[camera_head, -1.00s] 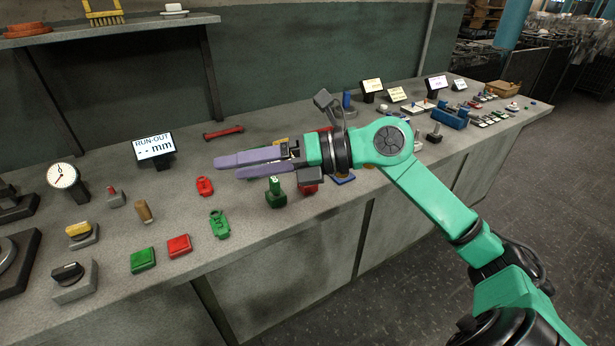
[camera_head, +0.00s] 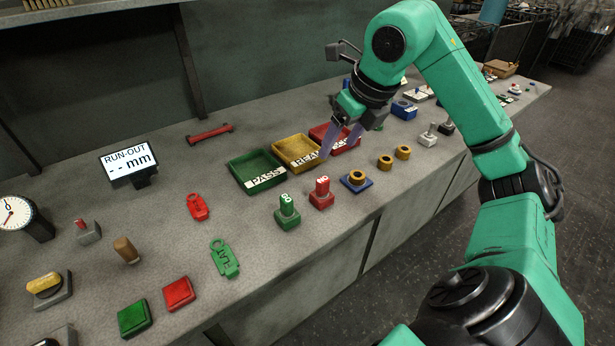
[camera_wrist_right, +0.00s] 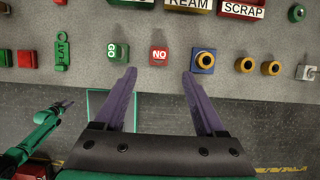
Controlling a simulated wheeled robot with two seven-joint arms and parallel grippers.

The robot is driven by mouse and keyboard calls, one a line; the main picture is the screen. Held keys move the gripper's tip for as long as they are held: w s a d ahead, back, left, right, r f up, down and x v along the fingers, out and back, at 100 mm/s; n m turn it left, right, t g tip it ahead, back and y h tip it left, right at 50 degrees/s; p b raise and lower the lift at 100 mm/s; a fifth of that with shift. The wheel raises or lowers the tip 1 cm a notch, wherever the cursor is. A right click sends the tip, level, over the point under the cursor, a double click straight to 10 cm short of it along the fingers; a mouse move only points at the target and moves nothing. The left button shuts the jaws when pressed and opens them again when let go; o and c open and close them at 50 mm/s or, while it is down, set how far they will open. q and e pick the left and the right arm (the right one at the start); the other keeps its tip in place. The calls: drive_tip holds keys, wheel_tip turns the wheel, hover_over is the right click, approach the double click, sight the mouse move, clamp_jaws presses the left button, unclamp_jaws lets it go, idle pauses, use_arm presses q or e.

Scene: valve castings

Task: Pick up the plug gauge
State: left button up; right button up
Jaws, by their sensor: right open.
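I cannot tell for sure which piece is the plug gauge. Candidates are the upright green GO piece (camera_head: 287,210), the upright red NO piece (camera_head: 322,192) beside it, and a red bar with thicker ends (camera_head: 210,132) lying farther back. My right gripper (camera_head: 342,146) is open and empty above the counter, by the trays in the head view. In the right wrist view, the NO piece (camera_wrist_right: 159,55) appears between its spread purple fingers, beyond the tips, with the GO piece (camera_wrist_right: 113,49) to the left. My left gripper (camera_wrist_right: 63,106) shows small at the wrist view's left; its jaws are unclear.
Green PASS (camera_head: 237,170), yellow REAM (camera_head: 286,152) and red SCRAP trays (camera_head: 321,132) stand behind the pieces. A brass ring (camera_head: 355,177) sits on a blue base; two more rings (camera_head: 385,161) lie to its right. A green FLAT tag (camera_head: 224,260) lies front left.

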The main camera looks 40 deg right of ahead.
sight(324, 180)
drive_tip(key=x, duration=0.4)
drive_tip(key=p+x, duration=0.1)
drive_tip(key=x, duration=0.3)
drive_tip(key=s+x, duration=0.1)
drive_tip(key=x, duration=0.3)
drive_tip(key=shift+f, duration=0.3)
drive_tip(key=shift+w+f, duration=0.15)
drive_tip(key=shift+f, duration=0.2)
use_arm(q)
drive_tip(key=s, duration=0.1)
drive_tip(key=s+r, duration=0.1)
drive_tip(key=shift+s+a+r, duration=0.1)
drive_tip(key=shift+s, duration=0.3)
use_arm(e)
clamp_jaws()
